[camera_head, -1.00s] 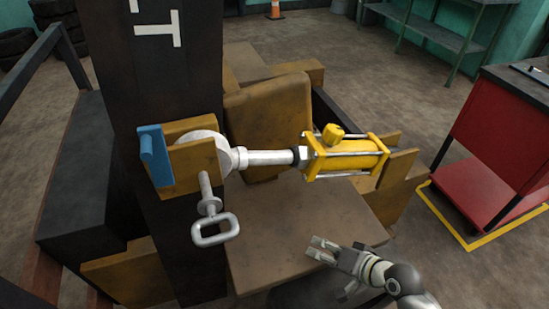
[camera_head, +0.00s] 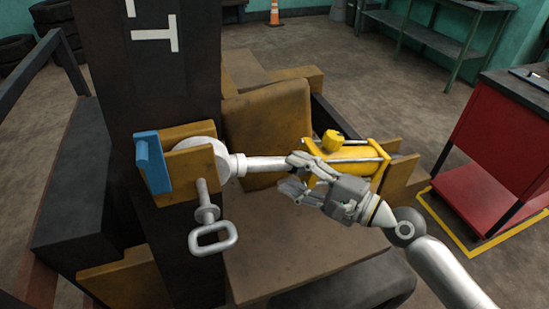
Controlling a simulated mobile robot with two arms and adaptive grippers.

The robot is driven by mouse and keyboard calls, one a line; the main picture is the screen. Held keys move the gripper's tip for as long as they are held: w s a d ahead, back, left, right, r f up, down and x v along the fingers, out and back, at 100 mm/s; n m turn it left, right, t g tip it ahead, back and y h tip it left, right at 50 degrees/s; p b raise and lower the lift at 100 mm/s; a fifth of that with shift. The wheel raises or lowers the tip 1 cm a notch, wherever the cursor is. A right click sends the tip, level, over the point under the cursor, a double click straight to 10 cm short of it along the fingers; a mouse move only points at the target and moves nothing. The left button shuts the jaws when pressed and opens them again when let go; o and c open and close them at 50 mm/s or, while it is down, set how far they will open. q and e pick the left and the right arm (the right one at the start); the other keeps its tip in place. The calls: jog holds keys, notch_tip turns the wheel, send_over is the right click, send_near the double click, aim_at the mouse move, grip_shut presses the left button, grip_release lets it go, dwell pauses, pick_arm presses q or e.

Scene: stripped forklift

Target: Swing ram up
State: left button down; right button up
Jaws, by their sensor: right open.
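The ram has a yellow cylinder body (camera_head: 347,160) with a yellow port block on top and a silver rod (camera_head: 263,163). It lies about level, its rod end at a round white eye in the ochre bracket (camera_head: 195,160) on the dark mast. A grey pin with a loop handle (camera_head: 212,232) hangs below the bracket. My right gripper (camera_head: 292,175) is open at the rod end of the cylinder, in front of it in the picture, and hides part of the rod and cylinder front. Whether it touches the ram I cannot tell. My left gripper is not in view.
A blue plate (camera_head: 152,162) sits on the bracket's left side. Behind the ram stands an ochre seat-like block (camera_head: 268,120); a flat brown deck (camera_head: 290,250) lies below. A red cart (camera_head: 500,140) stands at the right, with open floor between.

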aim_at(282, 168)
jog(key=p+x, duration=0.1)
jog(key=x, duration=0.5)
jog(key=shift+d, duration=0.1)
grip_shut()
